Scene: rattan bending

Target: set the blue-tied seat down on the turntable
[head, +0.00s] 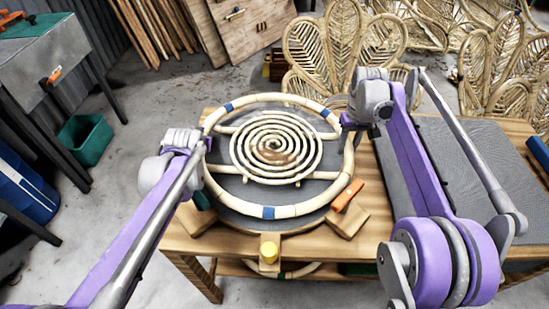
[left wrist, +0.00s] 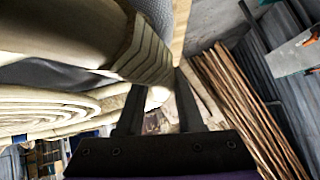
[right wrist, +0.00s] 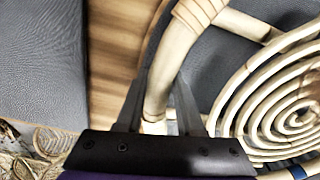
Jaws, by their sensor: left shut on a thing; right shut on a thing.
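The blue-tied seat (head: 268,211) is a pale rattan ring with crossbars, a coiled spiral centre and blue ties. It lies roughly level over the dark grey turntable (head: 240,221), whose front shows below it; I cannot tell whether they touch. My left gripper (head: 205,146) is shut on the ring's left side; in the left wrist view its fingers (left wrist: 158,105) straddle the rattan. My right gripper (head: 348,122) is shut on the ring's right side; in the right wrist view its fingers (right wrist: 160,105) close around the rim beside a wrapped joint (right wrist: 197,12).
A grey mat (head: 430,170) covers the table's right. Woven rattan chair backs (head: 345,45) stand behind. A green bin (head: 86,137) sits on the floor at left.

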